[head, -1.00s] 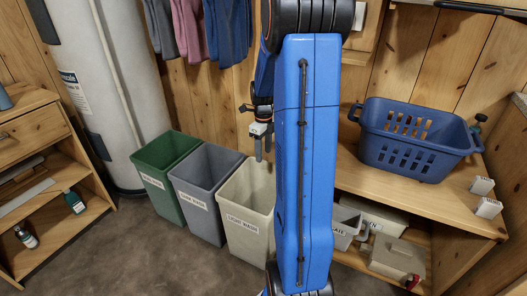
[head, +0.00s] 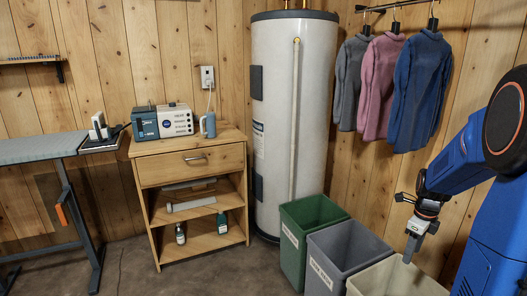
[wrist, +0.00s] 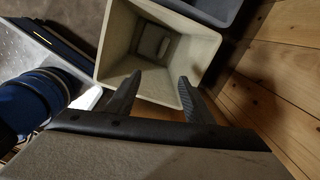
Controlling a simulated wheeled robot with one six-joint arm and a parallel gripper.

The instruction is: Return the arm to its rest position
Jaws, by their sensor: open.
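My gripper (head: 411,248) hangs from my blue arm at the right of the head view, pointing down above the cream bin (head: 395,281). In the wrist view my gripper (wrist: 154,88) has its two dark fingers spread, with nothing between them. The cream bin (wrist: 118,35) opens beneath the fingers in that view. A small pale shape shows at its bottom, too unclear to name.
A grey bin (head: 347,258) and a green bin (head: 312,238) stand left of the cream one. A white tank (head: 294,110) stands behind them. Hanging sweaters (head: 418,90) are near my arm. A wooden cabinet (head: 192,165) stands left; floor before it is clear.

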